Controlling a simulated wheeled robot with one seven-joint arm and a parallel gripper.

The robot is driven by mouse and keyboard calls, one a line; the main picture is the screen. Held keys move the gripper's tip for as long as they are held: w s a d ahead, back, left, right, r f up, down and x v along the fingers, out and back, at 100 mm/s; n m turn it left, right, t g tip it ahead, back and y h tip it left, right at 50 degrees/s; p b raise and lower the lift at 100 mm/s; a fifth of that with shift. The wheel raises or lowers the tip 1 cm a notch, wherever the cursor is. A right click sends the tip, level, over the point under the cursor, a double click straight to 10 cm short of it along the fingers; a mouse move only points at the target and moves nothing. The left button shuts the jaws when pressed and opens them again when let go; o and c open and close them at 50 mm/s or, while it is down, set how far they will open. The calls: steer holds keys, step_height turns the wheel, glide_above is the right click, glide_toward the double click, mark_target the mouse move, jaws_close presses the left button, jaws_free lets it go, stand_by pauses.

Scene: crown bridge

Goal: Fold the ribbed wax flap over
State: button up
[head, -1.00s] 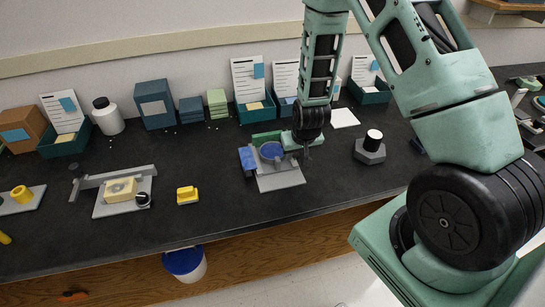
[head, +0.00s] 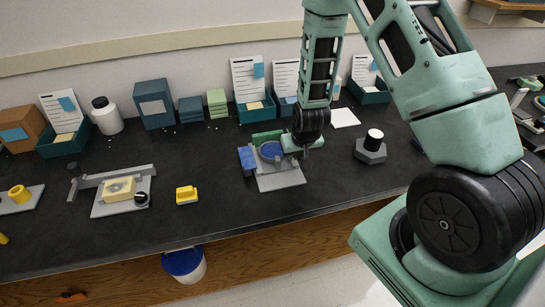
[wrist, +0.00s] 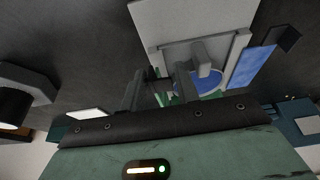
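A grey fixture plate (head: 281,181) stands near the middle of the black bench. It carries a round blue disc (head: 271,150), which is partly hidden by a grey bar in the wrist view (wrist: 208,82). A blue flat piece (head: 247,158) sits at the fixture's left side, and it shows at the right in the wrist view (wrist: 252,67). A green piece (head: 266,137) lies along the fixture's back; green ribs show near my fingers in the wrist view. I cannot tell which piece is the wax flap. My gripper (wrist: 160,82) is open at the fixture's right back side, with a gap between its fingers.
A grey hexagonal block with a black, white-topped cylinder (head: 374,139) stands to the right. A yellow block (head: 187,195) and a grey fixture with a cream block (head: 119,188) stand to the left. Teal bins and cards line the wall. The front strip of bench is clear.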

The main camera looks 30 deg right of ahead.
steer(key=shift+f+b, duration=0.35)
steer(key=shift+f, duration=0.15)
stand_by(0.3)
steer(key=shift+r, duration=0.1)
stand_by(0.6)
steer(key=c, duration=0.4)
steer(key=shift+c, duration=0.2)
steer(key=shift+a, duration=0.1)
steer(key=shift+a+p, duration=0.1)
steer(key=shift+p, duration=0.25)
steer(key=shift+h, duration=0.4)
